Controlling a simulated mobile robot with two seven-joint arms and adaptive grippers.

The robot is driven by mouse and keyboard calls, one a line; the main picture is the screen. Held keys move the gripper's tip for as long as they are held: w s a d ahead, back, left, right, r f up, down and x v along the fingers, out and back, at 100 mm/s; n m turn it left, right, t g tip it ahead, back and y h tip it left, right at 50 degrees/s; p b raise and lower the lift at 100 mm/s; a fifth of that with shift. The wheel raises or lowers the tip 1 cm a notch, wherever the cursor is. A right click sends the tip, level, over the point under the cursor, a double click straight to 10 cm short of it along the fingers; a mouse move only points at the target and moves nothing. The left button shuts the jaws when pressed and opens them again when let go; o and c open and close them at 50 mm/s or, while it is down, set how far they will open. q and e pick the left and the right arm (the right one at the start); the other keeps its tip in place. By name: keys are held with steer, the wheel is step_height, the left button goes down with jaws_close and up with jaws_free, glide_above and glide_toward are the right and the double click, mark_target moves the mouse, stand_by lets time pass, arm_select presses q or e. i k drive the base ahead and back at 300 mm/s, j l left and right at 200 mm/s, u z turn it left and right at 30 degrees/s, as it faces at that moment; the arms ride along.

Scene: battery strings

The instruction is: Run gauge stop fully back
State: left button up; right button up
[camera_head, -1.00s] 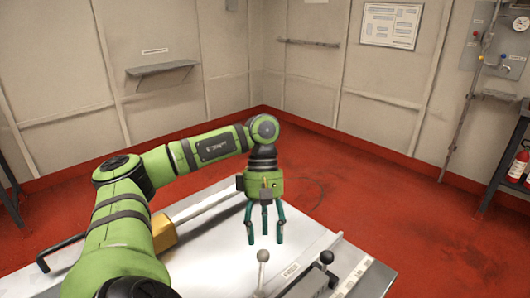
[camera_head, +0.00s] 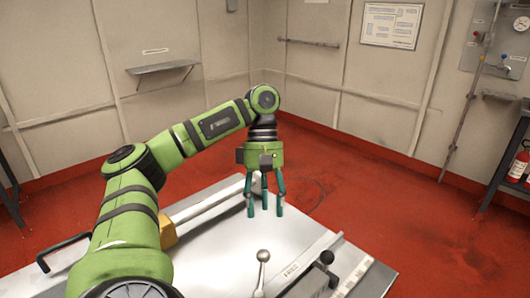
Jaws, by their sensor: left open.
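My left gripper (camera_head: 265,212) is open and empty, its fingers pointing down above the grey metal worktable (camera_head: 225,262). Below it stands a short lever with a pale ball knob (camera_head: 263,256). To the right of that, a black knob (camera_head: 326,258) sits by a long rail (camera_head: 305,265) with a small label. I cannot tell which of these parts is the gauge stop. The gripper is apart from both knobs. My right gripper does not show.
A yellow block (camera_head: 167,232) and a long pale bar (camera_head: 208,203) lie at the table's left, partly behind my arm. A black handle (camera_head: 60,250) sticks out at the left edge. Red floor (camera_head: 400,215) is clear beyond the table.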

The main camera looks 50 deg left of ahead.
mark_target(327, 257)
steer(key=k+l, duration=0.25)
steer(key=l, duration=0.15)
steer(key=k+l, duration=0.25)
steer(key=l, duration=0.2)
steer(key=k+l, duration=0.25)
steer(key=l, duration=0.15)
steer(key=k+l, duration=0.25)
steer(key=l, duration=0.2)
